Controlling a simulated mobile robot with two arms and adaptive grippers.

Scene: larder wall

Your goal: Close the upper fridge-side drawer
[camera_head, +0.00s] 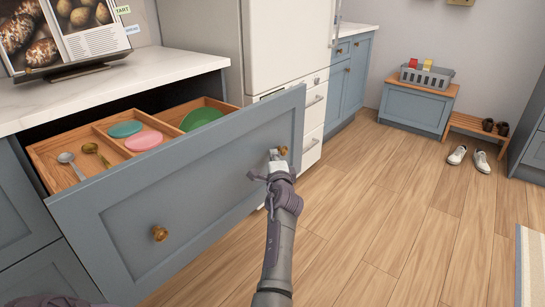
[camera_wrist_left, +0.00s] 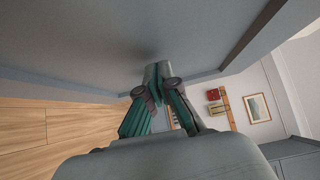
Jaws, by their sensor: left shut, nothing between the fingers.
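The upper drawer, with a blue-grey front panel (camera_head: 185,210) and two brass knobs, stands pulled well out under the white counter. Its wooden inside shows. My left gripper (camera_head: 275,155) is shut and empty, its tips at the outer face of the panel, just left of the right-hand brass knob (camera_head: 283,150). In the left wrist view, the shut fingers (camera_wrist_left: 158,74) reach up to the grey panel (camera_wrist_left: 90,45); they look touching or very close. The other brass knob (camera_head: 160,233) is clear of the gripper. My right gripper is not in view.
The drawer holds spoons (camera_head: 90,149), a teal dish (camera_head: 125,129), a pink dish (camera_head: 144,140) and a green bowl (camera_head: 201,118) in compartments. A white fridge (camera_head: 290,40) stands behind. The wooden floor (camera_head: 375,210) to the right is free. White shoes (camera_head: 480,160) lie farther off.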

